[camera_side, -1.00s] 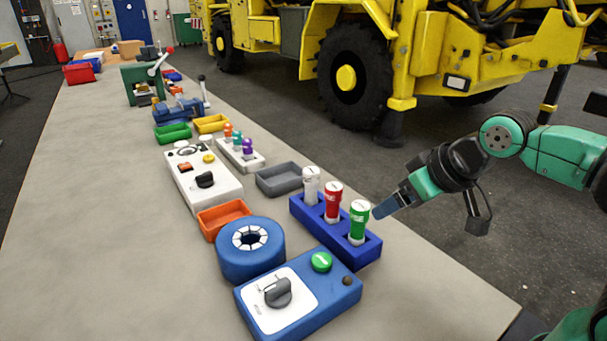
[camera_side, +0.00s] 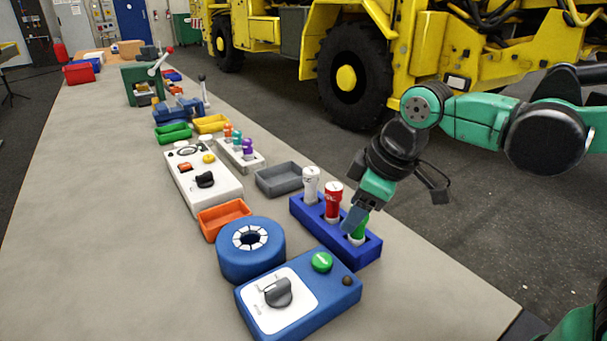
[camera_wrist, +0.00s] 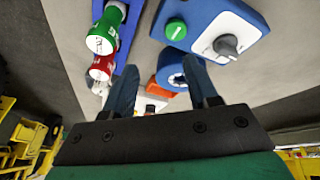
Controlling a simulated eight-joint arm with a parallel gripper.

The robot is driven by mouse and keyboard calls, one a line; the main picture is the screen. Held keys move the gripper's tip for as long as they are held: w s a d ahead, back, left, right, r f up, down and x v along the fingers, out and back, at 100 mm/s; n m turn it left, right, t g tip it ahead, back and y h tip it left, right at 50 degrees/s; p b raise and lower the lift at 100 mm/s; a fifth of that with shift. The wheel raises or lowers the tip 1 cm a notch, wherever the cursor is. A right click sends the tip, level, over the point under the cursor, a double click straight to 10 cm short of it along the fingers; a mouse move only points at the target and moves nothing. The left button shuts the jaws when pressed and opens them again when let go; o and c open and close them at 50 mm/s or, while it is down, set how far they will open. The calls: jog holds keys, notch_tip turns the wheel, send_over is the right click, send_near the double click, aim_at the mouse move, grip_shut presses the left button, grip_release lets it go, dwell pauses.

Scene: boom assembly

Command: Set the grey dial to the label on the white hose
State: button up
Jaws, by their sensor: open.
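The grey dial (camera_side: 278,293) sits on the white plate of a blue control box (camera_side: 318,306) at the front of the bench. It also shows in the wrist view (camera_wrist: 226,45), at the upper right. The white hose (camera_side: 311,186) stands upright in the blue rack (camera_side: 307,218), beside the red hose (camera_side: 333,202) and the green hose (camera_side: 360,232). Its label is too small to read. My gripper (camera_side: 352,222) is over the rack, in front of part of the green hose in the side view. In the wrist view its two fingers (camera_wrist: 163,92) are apart with nothing between them.
A green button (camera_side: 321,262) and a dark knob are on the control box. A blue round crimper (camera_side: 250,249), an orange tray (camera_side: 224,217), a grey tray (camera_side: 279,179) and a white control box (camera_side: 202,176) stand nearby. The bench's left side is clear.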

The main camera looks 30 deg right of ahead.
aim_at(277, 285)
jog(key=a+f+n+g, duration=0.1)
jog(key=a+n, duration=0.2)
jog(key=w+a+f+n+g, duration=0.1)
jog(key=a+n, duration=0.3)
jog(key=w+a+f+n+g, duration=0.1)
jog(key=a+n+g, duration=0.1)
jog(key=a+n, duration=0.1)
jog(key=shift+w+a+h, duration=0.1)
jog(key=shift+a+h, duration=0.3)
jog(key=shift+a, duration=0.05)
jog(key=shift+a+f+n, duration=0.2)
jog(key=shift+a+n, duration=0.15)
jog(key=shift+n, duration=0.15)
jog(key=shift+a+f, duration=0.1)
jog(key=shift+f, duration=2.7)
jog(key=shift+c, duration=0.2)
grip_shut()
